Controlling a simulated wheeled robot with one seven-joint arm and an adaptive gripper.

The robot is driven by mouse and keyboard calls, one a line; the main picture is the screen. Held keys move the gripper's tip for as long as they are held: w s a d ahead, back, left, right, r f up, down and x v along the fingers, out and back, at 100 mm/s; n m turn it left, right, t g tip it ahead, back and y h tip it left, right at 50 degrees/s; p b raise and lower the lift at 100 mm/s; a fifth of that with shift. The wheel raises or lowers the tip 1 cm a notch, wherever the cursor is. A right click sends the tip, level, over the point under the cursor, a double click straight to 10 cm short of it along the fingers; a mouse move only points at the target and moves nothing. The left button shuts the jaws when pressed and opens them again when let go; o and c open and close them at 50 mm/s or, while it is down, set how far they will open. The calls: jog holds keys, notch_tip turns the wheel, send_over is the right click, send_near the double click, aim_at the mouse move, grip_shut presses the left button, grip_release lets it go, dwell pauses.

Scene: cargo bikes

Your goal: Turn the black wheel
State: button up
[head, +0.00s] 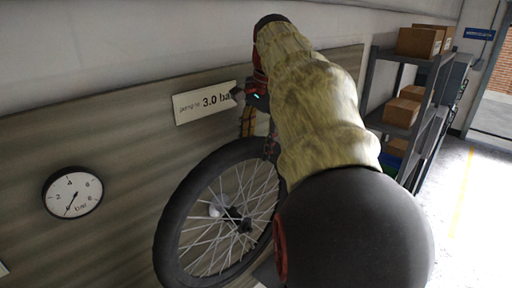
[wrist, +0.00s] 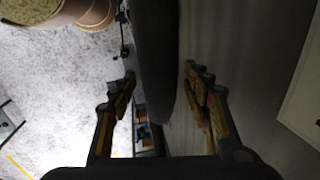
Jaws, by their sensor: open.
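The black wheel (head: 236,214) is spoked with a thick black tyre, and stands in front of a wood-panelled wall in the head view. My arm covers its right part. My gripper (head: 256,122) is at the top of the wheel, partly hidden behind my arm. In the wrist view my gripper (wrist: 159,75) is open, with one finger on each side of the black tyre (wrist: 155,60). A gap shows between the tyre and each finger in that picture. How deep the tyre sits between the fingers I cannot tell.
A grey shelf (head: 385,62) with cardboard boxes (head: 417,41) stands at right. The floor (head: 482,205) at far right is clear.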

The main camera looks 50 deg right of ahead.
jog(key=shift+f, duration=0.45)
jog(key=c, duration=1.1)
grip_shut()
